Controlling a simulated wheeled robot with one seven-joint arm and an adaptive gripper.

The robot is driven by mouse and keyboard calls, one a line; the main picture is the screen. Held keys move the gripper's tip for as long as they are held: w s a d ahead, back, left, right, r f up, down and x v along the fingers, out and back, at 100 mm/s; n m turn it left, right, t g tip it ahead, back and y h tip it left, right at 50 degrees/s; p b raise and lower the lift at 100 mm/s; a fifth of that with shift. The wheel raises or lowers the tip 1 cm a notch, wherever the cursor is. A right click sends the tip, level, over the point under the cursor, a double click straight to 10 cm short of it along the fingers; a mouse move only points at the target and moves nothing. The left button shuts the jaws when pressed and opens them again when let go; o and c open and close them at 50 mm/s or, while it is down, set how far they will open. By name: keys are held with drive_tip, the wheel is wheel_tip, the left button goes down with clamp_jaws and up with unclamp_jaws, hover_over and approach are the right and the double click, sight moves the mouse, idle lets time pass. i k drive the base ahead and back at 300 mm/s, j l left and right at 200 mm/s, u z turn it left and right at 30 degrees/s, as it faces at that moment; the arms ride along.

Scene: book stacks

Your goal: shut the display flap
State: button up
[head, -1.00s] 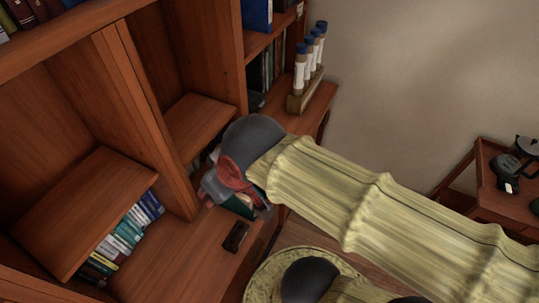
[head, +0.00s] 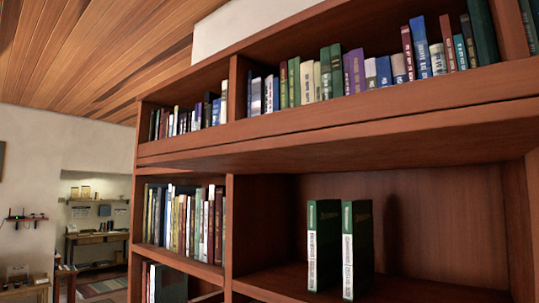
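The tall brown wooden bookcase (head: 230,215) fills the middle and right of the head view, seen from below. No display flap can be made out for certain. A wide board (head: 340,145) runs under the top row of books, its underside showing; I cannot tell whether it is a flap or a fixed shelf. Below it is an open compartment (head: 440,225) with two upright green books (head: 323,240) (head: 357,245) in it. My gripper and arm are not in view.
Several books (head: 300,80) fill the top shelf, and more stand in the left compartment (head: 185,220). At the far left, past the bookcase, are a desk (head: 97,240) in an alcove and a small shelf (head: 22,220) on the wall.

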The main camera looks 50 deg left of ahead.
sight(491, 112)
drive_tip(key=j+u, duration=0.1)
drive_tip(key=u, duration=1.95)
drive_tip(key=k+j, duration=0.05)
